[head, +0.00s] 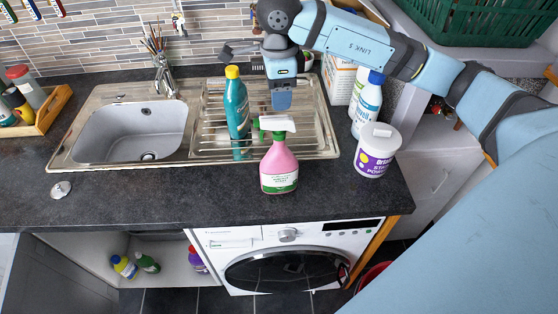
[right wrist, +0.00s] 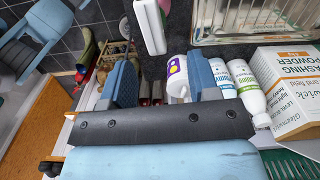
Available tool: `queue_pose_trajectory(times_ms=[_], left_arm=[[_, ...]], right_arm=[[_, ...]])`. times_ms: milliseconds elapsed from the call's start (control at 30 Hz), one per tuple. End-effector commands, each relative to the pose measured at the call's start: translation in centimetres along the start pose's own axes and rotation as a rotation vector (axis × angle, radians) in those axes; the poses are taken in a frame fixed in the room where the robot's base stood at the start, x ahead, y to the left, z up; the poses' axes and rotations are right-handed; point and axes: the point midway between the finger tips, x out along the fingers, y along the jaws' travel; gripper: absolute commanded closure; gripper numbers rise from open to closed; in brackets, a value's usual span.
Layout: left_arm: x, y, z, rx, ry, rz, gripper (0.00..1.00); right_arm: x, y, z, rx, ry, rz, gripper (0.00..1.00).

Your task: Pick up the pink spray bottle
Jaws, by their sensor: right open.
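The pink spray bottle (head: 279,170) stands upright on the dark worktop, in front of the draining board, with a white spray head and a green-and-white label. In the right wrist view its white spray head (right wrist: 150,25) shows at the top, with a little pink beside it. My right gripper (head: 282,98) is above and behind the bottle in the head view, over the draining board, and apart from it. In the right wrist view the right gripper (right wrist: 162,80) has its two blue fingers spread wide, with nothing held between them. My left gripper is not in view.
A teal bottle (head: 236,108) with a yellow cap stands left of the pink bottle. A white tub (head: 377,152), a white-and-blue bottle (head: 366,108) and a washing powder box (head: 340,82) stand to the right. The sink (head: 140,130) is left. The worktop's front edge is near the bottle.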

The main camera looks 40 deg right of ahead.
Motion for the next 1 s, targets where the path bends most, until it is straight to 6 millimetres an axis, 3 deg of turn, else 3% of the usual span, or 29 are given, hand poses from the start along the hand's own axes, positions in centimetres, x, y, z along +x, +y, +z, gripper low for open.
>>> queue_pose_trajectory(times_ms=[100, 367, 600, 933, 1000], left_arm=[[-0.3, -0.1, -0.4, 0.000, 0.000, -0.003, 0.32], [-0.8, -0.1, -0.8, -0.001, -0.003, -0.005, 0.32], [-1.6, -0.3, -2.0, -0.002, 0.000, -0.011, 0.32], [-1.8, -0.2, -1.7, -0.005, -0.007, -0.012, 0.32], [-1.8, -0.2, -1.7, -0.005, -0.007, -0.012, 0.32]], right_arm=[[1.8, 0.1, 0.0, 0.000, 0.001, 0.004, 0.45], [3.6, 0.3, 0.0, -0.001, -0.001, 0.004, 0.45], [7.2, 0.8, 0.1, 0.000, 0.000, 0.004, 0.45], [8.1, 0.8, 0.1, -0.001, -0.003, 0.000, 0.45], [8.1, 0.8, 0.1, -0.001, -0.003, 0.000, 0.61]])
